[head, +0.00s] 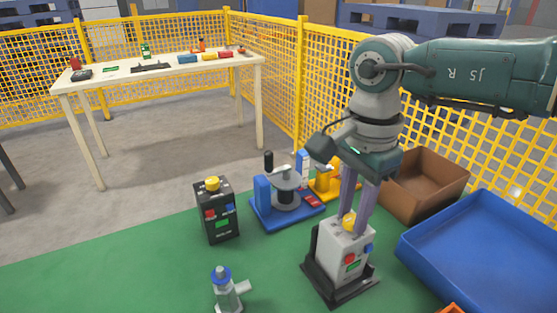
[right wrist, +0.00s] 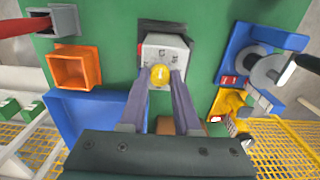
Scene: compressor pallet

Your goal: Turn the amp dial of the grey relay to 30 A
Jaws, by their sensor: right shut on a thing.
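The grey relay (head: 341,251) stands upright in a black base on the green mat, with a red button, a blue button and a green display on its front. Its yellow amp dial (head: 349,222) is on top. In the right wrist view the grey relay (right wrist: 165,50) is at top centre and the dial (right wrist: 160,75) sits between my fingertips. My right gripper (head: 355,215) points down from above and is shut on the dial; it also shows in the right wrist view (right wrist: 160,79). The dial's setting is too small to read. My left gripper is not in view.
A black relay (head: 218,217) with a yellow dial stands to the left. A blue fixture (head: 262,204) and a yellow one (head: 326,186) are behind. A blue tray (head: 416,246) and a brown box (head: 455,177) lie right. A grey valve-like part (head: 228,295) stands in front.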

